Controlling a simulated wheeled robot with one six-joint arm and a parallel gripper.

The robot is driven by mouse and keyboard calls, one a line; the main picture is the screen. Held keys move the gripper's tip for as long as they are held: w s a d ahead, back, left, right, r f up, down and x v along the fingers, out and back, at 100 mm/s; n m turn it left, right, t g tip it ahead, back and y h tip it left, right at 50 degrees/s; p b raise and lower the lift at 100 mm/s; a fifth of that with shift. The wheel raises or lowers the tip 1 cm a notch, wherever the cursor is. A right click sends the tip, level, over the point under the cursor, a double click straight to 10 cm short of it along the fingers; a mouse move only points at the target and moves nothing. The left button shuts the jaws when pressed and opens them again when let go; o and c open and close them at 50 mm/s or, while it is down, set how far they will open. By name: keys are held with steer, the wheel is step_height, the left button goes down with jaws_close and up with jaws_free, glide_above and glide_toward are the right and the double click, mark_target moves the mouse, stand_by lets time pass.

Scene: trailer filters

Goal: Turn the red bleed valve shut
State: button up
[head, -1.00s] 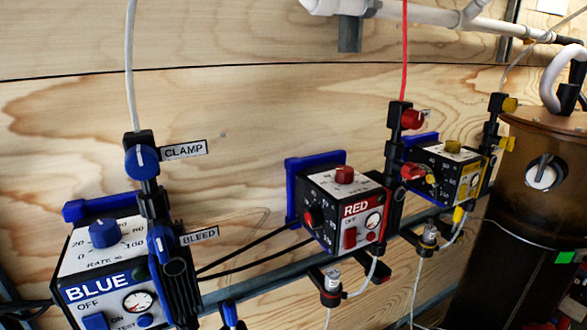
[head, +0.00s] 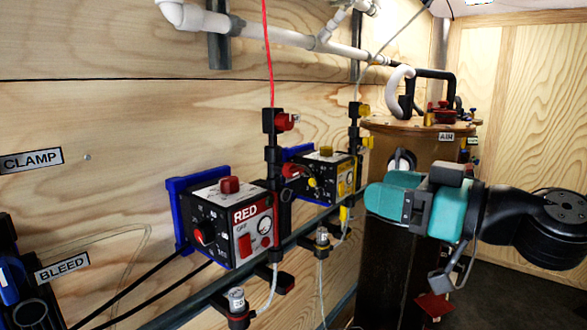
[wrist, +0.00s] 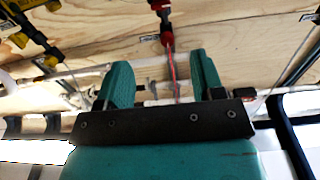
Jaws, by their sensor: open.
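The red bleed valve (head: 292,170) is the lower red handle on the black upright beside the RED box (head: 231,222), seen in the head view. The red clamp knob (head: 287,121) sits above it, under the red line. My gripper (head: 374,198) is to the right of the valve, apart from it, with its teal fingers toward the left. In the wrist view my gripper (wrist: 163,75) shows two spread fingers with nothing between them. Red fittings (wrist: 165,38) show beyond the fingers there; I cannot tell whether the bleed valve is among them.
A yellow pump box (head: 330,176) stands just behind the red one. A brown tank (head: 408,134) stands behind my gripper. A white pipe (head: 290,43) crosses the wall above. Sampling cups (head: 237,300) and a rail lie below.

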mark_target(299, 171)
steer(key=p+x, duration=1)
steer(key=x, duration=0.5)
steer(key=shift+a+r, duration=0.15)
steer(key=shift+w+a, duration=0.4)
steer(key=shift+a, duration=0.1)
steer(key=c, duration=0.9)
